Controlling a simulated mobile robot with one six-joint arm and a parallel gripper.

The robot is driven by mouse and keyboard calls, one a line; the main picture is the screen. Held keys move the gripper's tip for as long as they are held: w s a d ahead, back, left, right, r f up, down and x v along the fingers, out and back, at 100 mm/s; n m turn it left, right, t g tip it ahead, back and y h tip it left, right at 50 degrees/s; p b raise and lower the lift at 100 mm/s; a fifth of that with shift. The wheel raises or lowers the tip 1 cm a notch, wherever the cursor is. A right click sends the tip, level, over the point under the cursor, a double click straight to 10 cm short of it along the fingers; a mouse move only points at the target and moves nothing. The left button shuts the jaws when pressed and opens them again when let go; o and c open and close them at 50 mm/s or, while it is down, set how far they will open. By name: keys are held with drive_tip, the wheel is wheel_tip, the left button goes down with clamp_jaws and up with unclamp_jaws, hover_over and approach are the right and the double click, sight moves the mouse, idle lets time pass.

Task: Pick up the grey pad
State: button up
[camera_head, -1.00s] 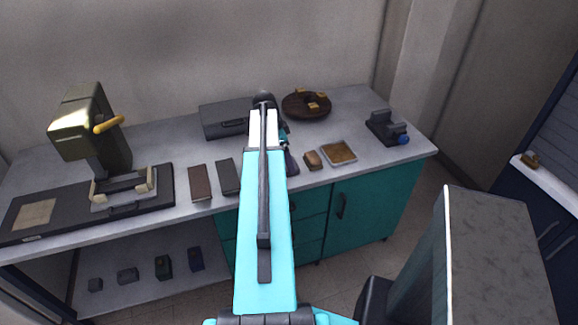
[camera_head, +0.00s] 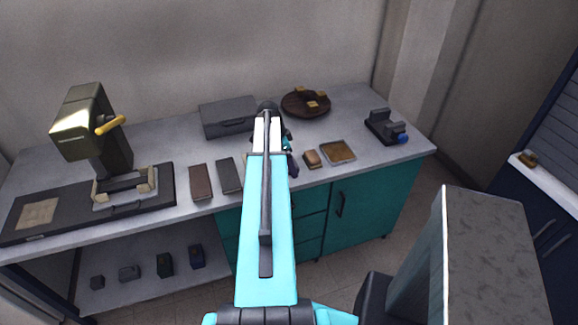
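A flat dark grey rectangular pad (camera_head: 229,175) lies on the grey workbench, close to its front edge. A similar brown pad (camera_head: 200,182) lies just to its left. My cyan and white arm reaches up the middle of the picture, just right of the grey pad. My gripper (camera_head: 291,163) shows only in part, as a dark shape at the right side of the arm's far end, above the bench. The arm hides the rest of it, so I cannot see its opening or whether it holds anything.
A press-like machine (camera_head: 95,130) stands on a dark board at the left. A grey case (camera_head: 228,117) and a round brown disc (camera_head: 306,103) lie at the back. A brown block (camera_head: 312,158), a tray (camera_head: 351,156) and a small vise (camera_head: 386,128) are to the right.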

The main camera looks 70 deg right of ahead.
drive_tip(key=c, duration=1.1)
drive_tip(key=shift+r, duration=0.15)
drive_tip(key=shift+c, duration=0.2)
drive_tip(key=shift+r+b, duration=0.95)
drive_tip(key=shift+r, duration=0.65)
drive_tip(key=s+a+b, duration=0.2)
drive_tip(key=s+a, duration=0.1)
drive_tip(key=a, duration=0.4)
drive_tip(key=s+a+r+b, duration=0.1)
drive_tip(key=s+a+b, duration=0.2)
drive_tip(key=a, duration=0.4)
drive_tip(key=shift+s+a+r, duration=0.25)
drive_tip(key=shift+a+r, duration=0.05)
